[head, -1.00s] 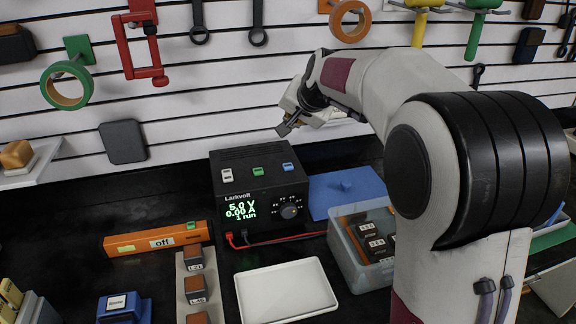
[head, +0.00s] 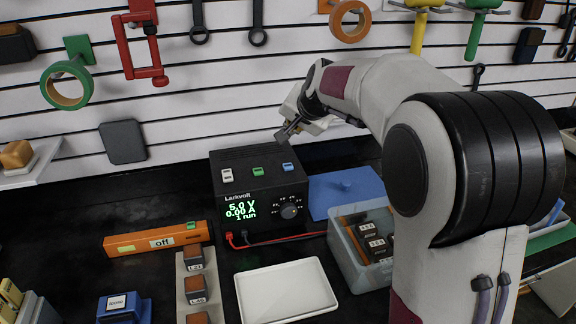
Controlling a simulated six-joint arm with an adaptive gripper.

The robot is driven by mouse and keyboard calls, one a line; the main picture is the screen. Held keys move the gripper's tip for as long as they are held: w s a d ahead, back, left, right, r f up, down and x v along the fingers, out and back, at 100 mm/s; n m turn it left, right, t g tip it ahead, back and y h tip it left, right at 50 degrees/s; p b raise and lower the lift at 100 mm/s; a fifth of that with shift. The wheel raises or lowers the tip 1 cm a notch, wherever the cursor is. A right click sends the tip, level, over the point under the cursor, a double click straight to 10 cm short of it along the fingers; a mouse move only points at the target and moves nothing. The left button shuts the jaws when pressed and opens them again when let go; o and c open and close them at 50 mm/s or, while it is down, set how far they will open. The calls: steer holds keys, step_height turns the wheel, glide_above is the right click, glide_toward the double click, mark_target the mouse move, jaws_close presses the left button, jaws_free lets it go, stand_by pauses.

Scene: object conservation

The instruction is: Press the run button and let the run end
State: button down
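A black Larkvolt power supply (head: 258,183) stands upright at the middle of the bench. Its display (head: 239,211) reads 5.0 V, 0.00 A and "1 run". On its top are a white button (head: 227,175), a green button (head: 258,171) and a blue button (head: 288,167); their labels are too small to read. My gripper (head: 287,133) is in the air above the back right of the supply, apart from the buttons. Its dark fingertips point down and left. They are too small to show whether they are open or shut.
An orange bar (head: 122,243) marked "off" lies at left. A white tray (head: 285,292) is in front, and a grey bin (head: 345,255) with labelled blocks is at right. A red lead runs from the supply. Tools hang on the slatted wall behind.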

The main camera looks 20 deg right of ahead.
mark_target(290, 167)
steer(key=shift+f, duration=3.55)
steer(key=shift+f, duration=0.85)
steer(key=shift+r, duration=0.85)
steer(key=shift+r, duration=0.15)
steer(key=shift+r, duration=2.4)
